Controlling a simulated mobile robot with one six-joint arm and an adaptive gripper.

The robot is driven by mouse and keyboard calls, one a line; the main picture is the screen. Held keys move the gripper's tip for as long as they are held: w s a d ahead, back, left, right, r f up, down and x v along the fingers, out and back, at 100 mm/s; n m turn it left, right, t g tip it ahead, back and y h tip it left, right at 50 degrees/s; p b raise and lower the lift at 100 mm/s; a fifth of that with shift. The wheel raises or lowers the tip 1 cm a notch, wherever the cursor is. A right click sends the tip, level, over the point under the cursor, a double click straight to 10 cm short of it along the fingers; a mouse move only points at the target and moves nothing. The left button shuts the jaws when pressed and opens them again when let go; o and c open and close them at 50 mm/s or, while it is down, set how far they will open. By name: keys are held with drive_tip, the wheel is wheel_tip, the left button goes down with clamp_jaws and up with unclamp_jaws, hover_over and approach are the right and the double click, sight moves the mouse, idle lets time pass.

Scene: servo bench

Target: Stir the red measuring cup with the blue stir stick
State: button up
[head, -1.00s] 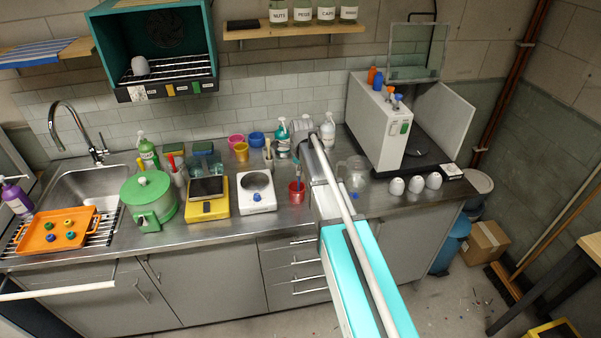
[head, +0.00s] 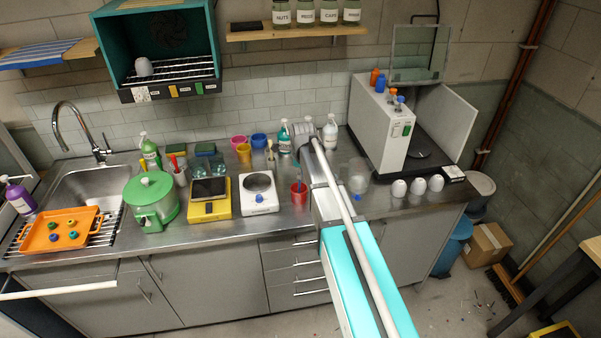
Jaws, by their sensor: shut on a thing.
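The red measuring cup (head: 299,195) stands upright on the steel counter, just left of my arm. The thin blue stir stick (head: 299,178) stands up out of the cup's mouth, its lower end hidden inside. My gripper (head: 299,164) is small and partly hidden by my arm above the cup. It is shut on the upper part of the stick. The cup's contents cannot be made out.
A white hotplate-like device (head: 258,193) stands left of the cup. Pink, yellow (head: 243,153) and blue cups and bottles stand behind. A clear jug (head: 354,176) and several white objects (head: 418,185) stand right of my arm. The front counter strip is mostly clear.

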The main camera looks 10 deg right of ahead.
drive_tip(key=p+v, duration=0.6)
drive_tip(key=shift+r, duration=0.2)
idle(0.4)
drive_tip(key=shift+r, duration=0.1)
idle(1.1)
